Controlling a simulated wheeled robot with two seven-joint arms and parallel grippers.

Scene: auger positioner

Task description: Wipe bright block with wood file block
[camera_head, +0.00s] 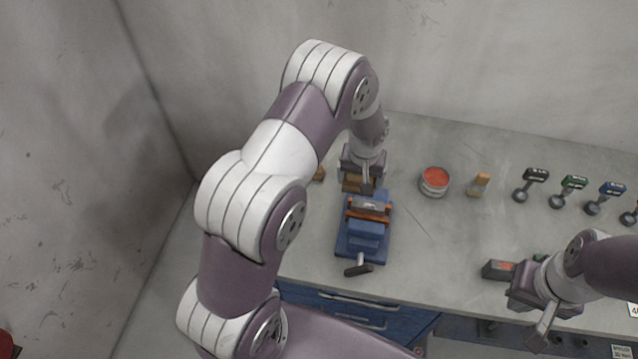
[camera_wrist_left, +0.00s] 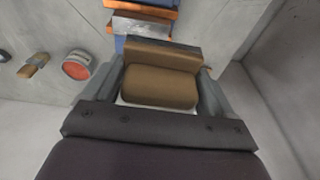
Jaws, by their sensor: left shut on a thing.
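The brown wood file block (camera_wrist_left: 160,87) sits between the fingers of my left gripper (camera_head: 362,182), which is shut on it; the block also shows in the head view (camera_head: 352,184), partly covered by the gripper. The bright block (camera_head: 370,206) is a grey metal piece held between the orange jaws of a blue vise (camera_head: 364,236). It also shows in the left wrist view (camera_wrist_left: 142,27), just beyond the held block. I cannot tell whether the two blocks touch. My right gripper (camera_head: 540,318) is at the lower right, away from the vise; its finger opening is unclear.
A round tin with a red top (camera_head: 435,178) and a small wooden-topped item (camera_head: 480,184) stand right of the vise. The grey tabletop (camera_head: 430,240) is clear between.

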